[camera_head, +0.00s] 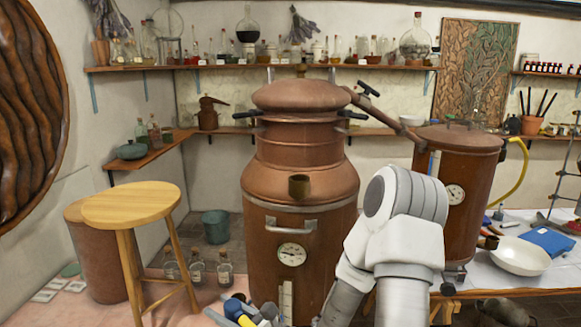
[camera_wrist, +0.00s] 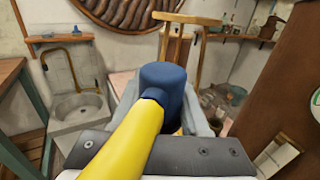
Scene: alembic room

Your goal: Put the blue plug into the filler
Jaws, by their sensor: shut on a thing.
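The blue plug (camera_head: 233,308) shows at the bottom of the head view, beside the lower front of the large copper still. The filler is not identifiable in the wrist view.
The copper still (camera_head: 300,150) has a handle (camera_head: 291,226) and a gauge (camera_head: 292,254) below the filler. A wooden stool (camera_head: 132,203) stands to its left. A second copper vessel (camera_head: 462,180) and a table with a white bowl (camera_head: 520,256) are at right.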

